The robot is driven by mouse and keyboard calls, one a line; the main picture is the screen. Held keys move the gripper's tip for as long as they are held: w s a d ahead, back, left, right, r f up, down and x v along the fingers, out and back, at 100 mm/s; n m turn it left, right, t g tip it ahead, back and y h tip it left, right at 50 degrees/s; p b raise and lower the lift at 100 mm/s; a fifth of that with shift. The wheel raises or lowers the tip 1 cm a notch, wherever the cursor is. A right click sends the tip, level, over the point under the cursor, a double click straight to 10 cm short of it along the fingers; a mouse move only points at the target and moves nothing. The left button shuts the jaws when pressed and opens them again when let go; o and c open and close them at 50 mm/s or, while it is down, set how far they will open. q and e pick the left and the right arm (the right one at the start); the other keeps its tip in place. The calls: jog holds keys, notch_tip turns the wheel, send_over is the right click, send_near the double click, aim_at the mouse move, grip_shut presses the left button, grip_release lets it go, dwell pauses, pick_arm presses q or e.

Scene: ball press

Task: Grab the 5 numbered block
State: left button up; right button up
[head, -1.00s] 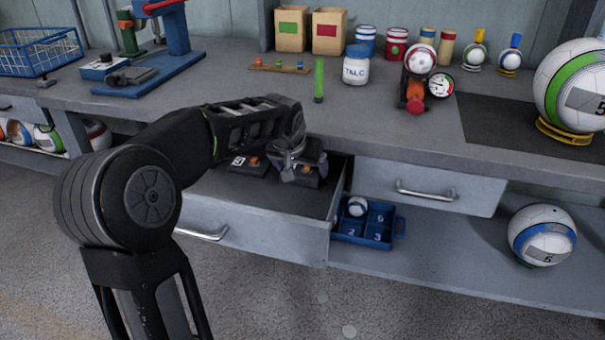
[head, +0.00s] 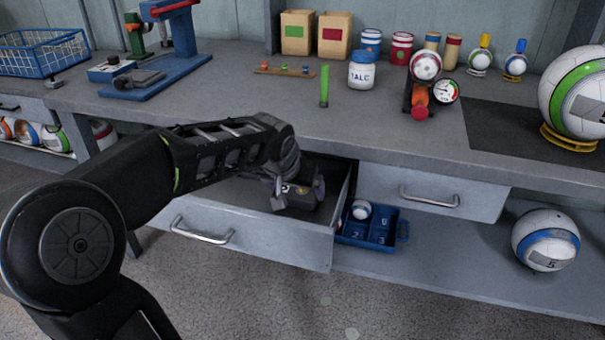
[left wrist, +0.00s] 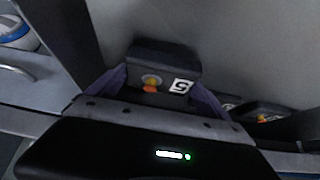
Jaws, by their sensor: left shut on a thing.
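My left gripper (head: 297,188) is over the open drawer (head: 250,237) under the bench, shut on a dark block (head: 300,197). In the left wrist view the held block (left wrist: 165,62) sits between both fingers of my left gripper (left wrist: 165,88). Its face has a white mark that looks like a 5 and an orange-yellow knob. Another dark block (left wrist: 262,111) with an orange knob lies behind it to the right in that view, partly hidden. In the head view my arm hides the drawer's left part. My right gripper is not in view.
A blue numbered tray (head: 385,232) with a small ball stands on the lower shelf just right of the drawer. A shut drawer (head: 430,190) is above it. A large ball (head: 545,240) rests on the shelf at right. The bench top (head: 260,110) holds several tools and jars.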

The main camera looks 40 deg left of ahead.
aim_at(297, 193)
pick_arm(q)
notch_tip(297, 193, up, 14)
jog(key=p, duration=0.4)
jog(key=shift+d+f, duration=0.1)
jog(key=shift+f, duration=0.05)
dwell(0.3)
